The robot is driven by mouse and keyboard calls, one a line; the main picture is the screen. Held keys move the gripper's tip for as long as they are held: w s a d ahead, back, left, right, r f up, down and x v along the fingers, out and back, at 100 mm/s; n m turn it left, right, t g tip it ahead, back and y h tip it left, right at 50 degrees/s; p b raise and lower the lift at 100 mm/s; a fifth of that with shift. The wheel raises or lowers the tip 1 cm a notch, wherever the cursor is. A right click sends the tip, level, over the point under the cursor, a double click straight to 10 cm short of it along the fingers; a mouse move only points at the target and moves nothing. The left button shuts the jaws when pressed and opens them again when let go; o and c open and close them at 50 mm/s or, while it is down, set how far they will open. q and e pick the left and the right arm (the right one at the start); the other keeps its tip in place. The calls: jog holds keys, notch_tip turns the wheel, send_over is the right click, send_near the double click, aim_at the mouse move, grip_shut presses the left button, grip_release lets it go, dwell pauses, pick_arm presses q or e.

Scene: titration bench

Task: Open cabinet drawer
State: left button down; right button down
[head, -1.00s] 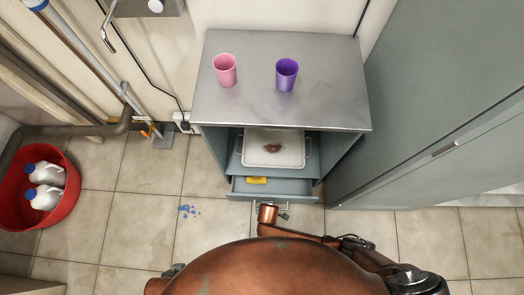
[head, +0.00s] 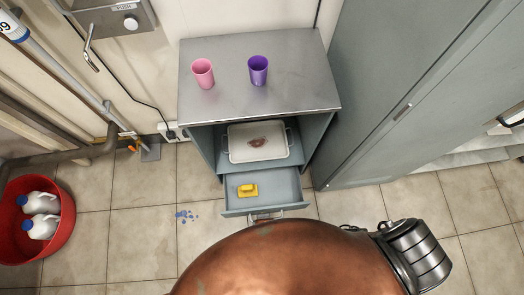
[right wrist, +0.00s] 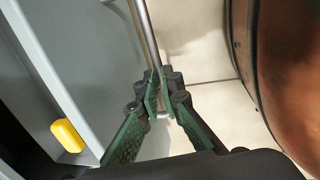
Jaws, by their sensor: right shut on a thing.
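The cabinet (head: 190,110) is grey with a metal top. Its lower drawer (head: 284,187) is pulled partway out, and a yellow object (head: 248,190) lies inside it. The drawer's metal bar handle (head: 283,213) shows at its front edge, partly hidden by my body. In the right wrist view my right gripper (right wrist: 160,98) is shut around the bar handle (right wrist: 147,35), beside the drawer front. The yellow object also shows in the drawer there (right wrist: 67,135). The left gripper is not in view.
A white tray (head: 285,150) with a brownish item sits on the shelf above the drawer. Pink (head: 203,74) and purple (head: 258,70) cups stand on top. A tall grey locker (head: 385,80) is at the right. Blue bits (head: 186,215) and a red tub (head: 62,235) of white jugs are left.

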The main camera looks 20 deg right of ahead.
jog(key=shift+s+a+f, duration=0.15)
jog(key=shift+s+a, duration=0.05)
jog(key=shift+s, duration=0.05)
jog(key=c, duration=2.3)
grip_release()
jog(key=shift+c, duration=0.2)
jog(key=o, duration=0.3)
jog(key=shift+w+d, duration=0.1)
jog(key=shift+w, duration=0.1)
notch_tip(320, 180, up, 10)
